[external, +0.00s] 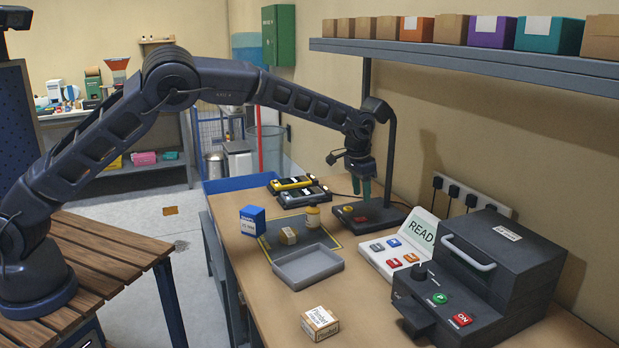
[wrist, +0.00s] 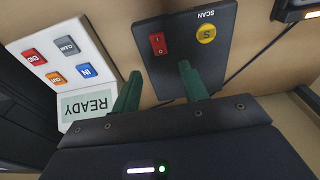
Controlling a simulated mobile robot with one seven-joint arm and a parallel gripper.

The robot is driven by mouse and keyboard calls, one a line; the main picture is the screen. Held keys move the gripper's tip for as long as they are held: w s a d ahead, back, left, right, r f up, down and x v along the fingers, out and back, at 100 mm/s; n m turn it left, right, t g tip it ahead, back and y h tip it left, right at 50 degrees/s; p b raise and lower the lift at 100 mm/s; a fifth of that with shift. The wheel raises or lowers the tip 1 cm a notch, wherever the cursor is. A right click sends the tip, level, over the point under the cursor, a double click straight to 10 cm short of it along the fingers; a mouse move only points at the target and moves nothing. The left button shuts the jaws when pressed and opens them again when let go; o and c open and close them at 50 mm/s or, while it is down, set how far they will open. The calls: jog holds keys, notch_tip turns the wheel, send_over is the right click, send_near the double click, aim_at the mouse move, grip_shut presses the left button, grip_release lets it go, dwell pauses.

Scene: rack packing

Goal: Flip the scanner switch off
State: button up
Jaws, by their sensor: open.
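The scanner's dark base (external: 383,214) stands on the bench below the shelf, with a post rising from it. In the wrist view the scanner panel (wrist: 181,62) carries a red rocker switch (wrist: 157,44) and a round yellow button (wrist: 206,34) beside the word SCAN. I cannot tell which way the rocker is tipped. My gripper (external: 362,188) hangs above the scanner base, pointing down. In the wrist view my gripper's green fingers (wrist: 158,82) are apart and empty. The red switch lies just beyond their tips; I see no contact.
A white keypad unit (wrist: 85,104) with a READY display stands beside the scanner. A black machine (external: 490,270) with a handle is at the right. A grey tray (external: 308,277), a blue box (external: 252,220) and small boxes are on the bench. The shelf (external: 470,57) overhangs behind.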

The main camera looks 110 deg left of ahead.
jog(key=shift+s+d+r, duration=0.1)
jog(key=shift+r, duration=0.75)
jog(key=shift+s+d+r, duration=0.1)
jog(key=shift+r, duration=0.75)
